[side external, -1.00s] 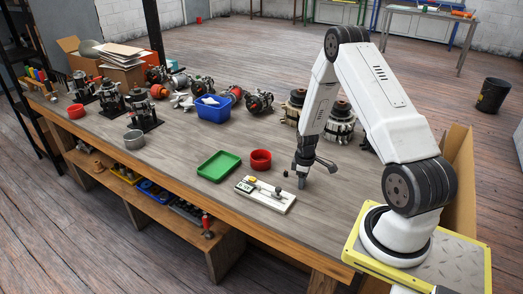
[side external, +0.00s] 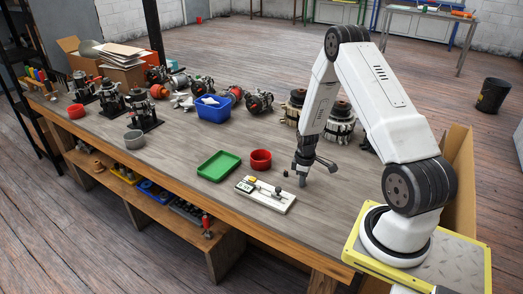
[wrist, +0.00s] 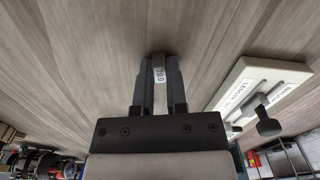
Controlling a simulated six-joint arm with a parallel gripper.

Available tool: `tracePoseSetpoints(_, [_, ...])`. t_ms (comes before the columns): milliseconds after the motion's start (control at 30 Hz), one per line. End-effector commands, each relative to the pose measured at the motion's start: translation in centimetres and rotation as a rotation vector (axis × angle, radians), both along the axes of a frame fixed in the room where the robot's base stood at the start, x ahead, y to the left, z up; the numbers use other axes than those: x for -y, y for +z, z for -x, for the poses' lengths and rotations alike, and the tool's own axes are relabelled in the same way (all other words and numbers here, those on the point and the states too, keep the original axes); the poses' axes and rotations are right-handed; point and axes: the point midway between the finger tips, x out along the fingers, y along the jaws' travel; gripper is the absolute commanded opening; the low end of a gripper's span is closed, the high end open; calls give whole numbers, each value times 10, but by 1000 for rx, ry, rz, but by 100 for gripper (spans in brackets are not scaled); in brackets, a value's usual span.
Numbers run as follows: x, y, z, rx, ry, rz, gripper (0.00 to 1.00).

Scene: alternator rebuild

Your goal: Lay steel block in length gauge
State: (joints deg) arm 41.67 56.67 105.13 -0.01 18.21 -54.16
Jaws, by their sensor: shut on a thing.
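Whether the block touches the bench is unclear. The length gauge (side external: 264,203) is a white plate with a dark slide and a small display, lying just left of my gripper. In the wrist view the gauge (wrist: 246,80) lies to the right, apart from the block.
A green tray (side external: 218,166) and a red bowl (side external: 261,159) stand behind the gauge. A small dark round thing (side external: 286,173) is beside my gripper. A blue bin (side external: 213,109) and several alternator parts stand farther back. The bench front is clear.

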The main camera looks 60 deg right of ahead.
Motion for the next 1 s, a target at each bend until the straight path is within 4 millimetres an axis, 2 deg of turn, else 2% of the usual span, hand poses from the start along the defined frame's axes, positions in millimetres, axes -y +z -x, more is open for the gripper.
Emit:
tracePoseSetpoints(267, [0,5,0,0,0,0,0])
tracePoseSetpoints(1000, [0,37,0,1,0,1,0])
